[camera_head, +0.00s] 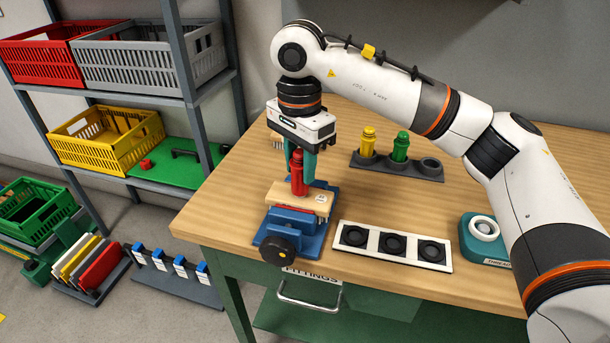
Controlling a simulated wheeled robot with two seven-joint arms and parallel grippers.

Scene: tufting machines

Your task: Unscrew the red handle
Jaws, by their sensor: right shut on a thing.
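The red handle (298,176) stands upright on a light wooden block in a blue vise (295,238) at the workbench's left front. My right gripper (301,167) points straight down over it, and its teal fingers are shut on the handle's upper part. The handle's lower end meets the wooden block (294,197); its thread is hidden. My left gripper is not in view.
A dark rack (400,168) behind holds a yellow handle (367,142) and a green handle (400,147), with an empty socket at right. A teal device (484,240) stands farther right. Shelves with crates (110,137) stand left.

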